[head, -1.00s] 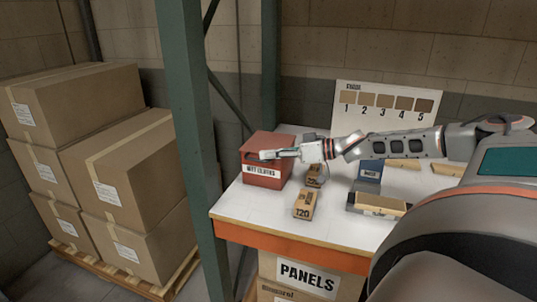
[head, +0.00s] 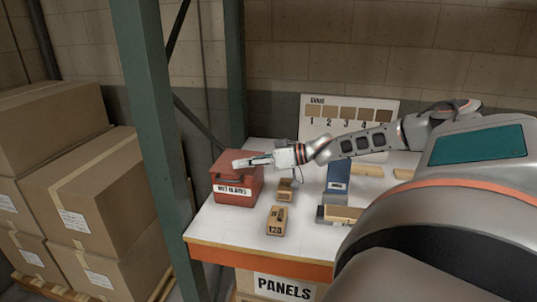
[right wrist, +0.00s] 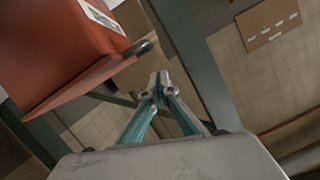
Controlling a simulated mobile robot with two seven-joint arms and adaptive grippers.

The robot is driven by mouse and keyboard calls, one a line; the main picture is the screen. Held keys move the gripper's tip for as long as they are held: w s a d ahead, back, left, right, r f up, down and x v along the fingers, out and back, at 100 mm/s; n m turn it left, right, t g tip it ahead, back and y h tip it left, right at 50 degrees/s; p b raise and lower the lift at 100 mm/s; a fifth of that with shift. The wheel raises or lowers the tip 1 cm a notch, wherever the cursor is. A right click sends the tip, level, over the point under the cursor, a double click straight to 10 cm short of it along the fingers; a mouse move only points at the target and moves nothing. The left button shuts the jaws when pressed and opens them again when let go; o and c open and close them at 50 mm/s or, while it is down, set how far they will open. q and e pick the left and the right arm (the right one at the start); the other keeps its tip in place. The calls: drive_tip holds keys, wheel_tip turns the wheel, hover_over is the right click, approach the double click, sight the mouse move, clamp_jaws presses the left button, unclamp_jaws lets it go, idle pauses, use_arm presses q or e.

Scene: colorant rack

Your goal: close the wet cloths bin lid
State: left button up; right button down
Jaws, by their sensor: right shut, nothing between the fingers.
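The wet cloths bin (head: 235,194) is a red box with a white label, at the left end of the white tabletop. Its red lid (head: 224,163) lies across the top, with a dark line along the front left; I cannot tell whether it is fully down. My right gripper (head: 236,164) reaches in from the right and is shut and empty, at the bin's upper front. In the right wrist view the shut fingertips (right wrist: 158,84) appear apart from the red lid plate (right wrist: 80,88), which has a dark handle end. My left gripper is not in view.
Sanding blocks (head: 277,221) and a blue box (head: 338,178) stand right of the bin on the table (head: 230,228). A green post (head: 160,130) rises in front of the table's left side. Stacked cartons (head: 90,190) are at the left.

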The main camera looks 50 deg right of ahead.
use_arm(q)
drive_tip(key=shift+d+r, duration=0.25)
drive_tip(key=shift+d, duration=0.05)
use_arm(e)
drive_tip(key=v, duration=0.9)
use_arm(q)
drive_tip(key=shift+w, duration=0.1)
use_arm(e)
drive_tip(key=shift+r, duration=0.1)
